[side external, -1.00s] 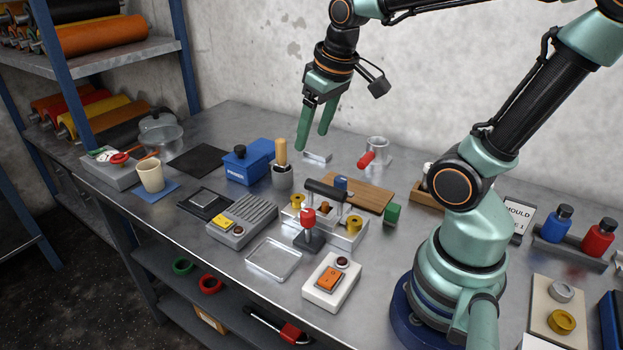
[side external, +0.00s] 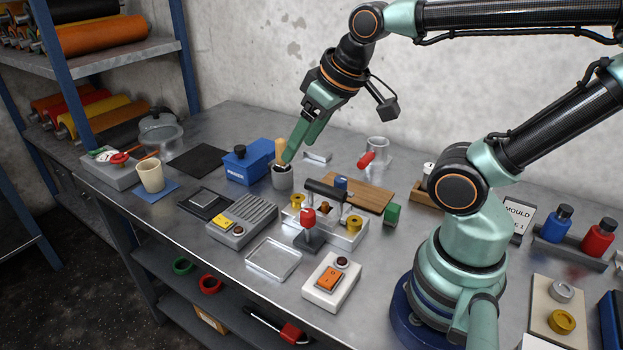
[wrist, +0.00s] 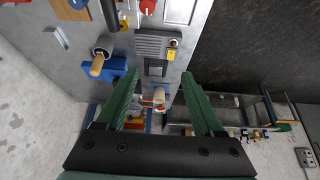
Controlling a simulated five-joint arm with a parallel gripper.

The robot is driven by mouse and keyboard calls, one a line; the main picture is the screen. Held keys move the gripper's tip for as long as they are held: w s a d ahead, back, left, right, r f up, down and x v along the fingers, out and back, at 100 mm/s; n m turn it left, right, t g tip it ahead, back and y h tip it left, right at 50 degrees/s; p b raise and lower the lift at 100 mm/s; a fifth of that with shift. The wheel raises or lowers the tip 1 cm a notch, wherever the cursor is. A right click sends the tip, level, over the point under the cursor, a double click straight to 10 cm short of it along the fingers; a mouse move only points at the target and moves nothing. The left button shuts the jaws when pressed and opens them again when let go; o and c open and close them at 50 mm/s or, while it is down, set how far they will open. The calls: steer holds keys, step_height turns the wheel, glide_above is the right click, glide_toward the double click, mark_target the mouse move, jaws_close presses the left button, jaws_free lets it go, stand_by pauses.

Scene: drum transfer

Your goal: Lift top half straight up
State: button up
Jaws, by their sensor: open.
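The mould (side external: 345,237) is a pale metal block with yellow knobs and a black bar handle (side external: 325,190) across its top. It stands mid-bench, and the bar also shows at the top edge of the wrist view (wrist: 109,12). I cannot make out a seam between its halves. My gripper (side external: 286,163) is tilted down to the left, behind and left of the mould, beside a grey cup. In the wrist view my gripper (wrist: 160,78) has its two green fingers spread wide, with nothing held between them.
The grey cup (side external: 282,180) holds a wooden-handled tool (side external: 281,150) close to my fingertips. A blue box (side external: 243,168) stands left of it. A wooden board (side external: 365,195), a green block (side external: 392,214) and a clear tray (side external: 273,259) surround the mould. A red-knobbed stand (side external: 308,228) is in front.

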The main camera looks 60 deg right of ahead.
steer(key=g, duration=0.5)
glide_above(325, 185)
step_height(325, 185, down, 3)
steer(key=shift+g, duration=0.3)
steer(key=f, duration=0.7)
steer(key=shift+s+f, duration=0.3)
steer(key=shift+s, duration=0.1)
steer(key=shift+w+f, duration=0.15)
steer(key=shift+f, duration=1.15)
steer(key=shift+w+f, duration=0.15)
steer(key=shift+f, duration=1.1)
steer(key=shift+f, duration=0.2)
jaws_close()
